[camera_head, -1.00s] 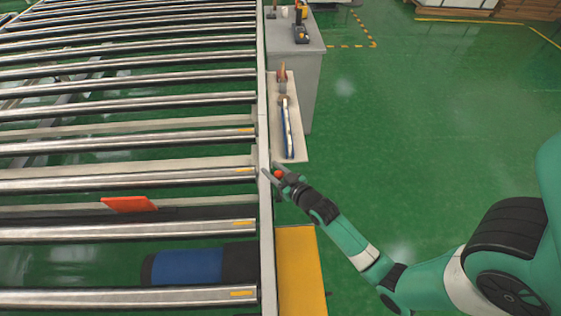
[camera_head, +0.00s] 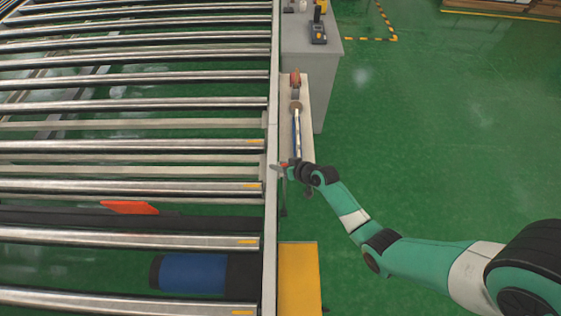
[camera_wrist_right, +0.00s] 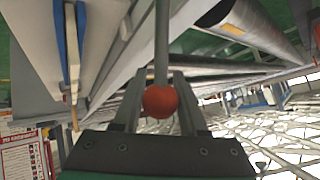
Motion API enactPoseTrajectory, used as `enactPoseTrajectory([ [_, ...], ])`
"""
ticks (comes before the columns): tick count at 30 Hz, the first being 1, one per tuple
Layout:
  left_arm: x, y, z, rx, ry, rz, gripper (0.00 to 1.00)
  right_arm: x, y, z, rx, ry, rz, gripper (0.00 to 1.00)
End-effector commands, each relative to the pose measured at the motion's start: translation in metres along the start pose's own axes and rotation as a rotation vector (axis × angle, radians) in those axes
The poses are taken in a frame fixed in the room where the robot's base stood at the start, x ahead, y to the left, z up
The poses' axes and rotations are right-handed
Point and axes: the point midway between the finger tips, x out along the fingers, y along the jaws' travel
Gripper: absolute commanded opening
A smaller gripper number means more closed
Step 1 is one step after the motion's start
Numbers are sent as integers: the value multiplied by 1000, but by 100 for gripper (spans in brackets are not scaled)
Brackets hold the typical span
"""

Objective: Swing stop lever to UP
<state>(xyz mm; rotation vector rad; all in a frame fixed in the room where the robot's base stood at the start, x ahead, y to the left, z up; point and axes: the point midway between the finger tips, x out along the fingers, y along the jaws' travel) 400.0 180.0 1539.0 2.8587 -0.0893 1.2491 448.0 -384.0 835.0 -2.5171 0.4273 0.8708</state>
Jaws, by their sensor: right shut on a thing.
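The stop lever shows in the wrist view as a grey rod (camera_wrist_right: 161,45) ending in an orange-red ball knob (camera_wrist_right: 160,101). The knob sits between the two fingers of my right gripper (camera_wrist_right: 157,102), which is shut on it. In the head view my right gripper (camera_head: 284,168) is at the conveyor's right side rail, and a thin grey rod (camera_head: 283,203) runs down the picture from it. The knob is mostly hidden by the fingers there. My left gripper is in neither view.
The roller conveyor's side rail (camera_head: 271,235) runs close beside the gripper. An orange-red plate (camera_head: 130,208) lies between rollers. A pale panel with a blue strip (camera_head: 296,133) is just beyond the gripper. A yellow box (camera_head: 299,280) is nearer. Green floor (camera_head: 430,140) is clear to the right.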

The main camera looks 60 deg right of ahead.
Motion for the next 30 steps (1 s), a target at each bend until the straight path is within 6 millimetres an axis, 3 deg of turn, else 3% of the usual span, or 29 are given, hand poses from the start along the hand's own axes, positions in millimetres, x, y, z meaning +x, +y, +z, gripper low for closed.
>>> enactPoseTrajectory([
  [10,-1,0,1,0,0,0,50,2,4,5,1,-11,7,0],
  [11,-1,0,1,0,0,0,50,2,4,6,2,-11,7,47],
  [15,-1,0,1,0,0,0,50,1,3,5,2,-10,6,71],
  [25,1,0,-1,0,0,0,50,-3,2,3,1,-7,4,71],
  [30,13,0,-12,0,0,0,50,-30,0,0,2,-7,5,71],
])
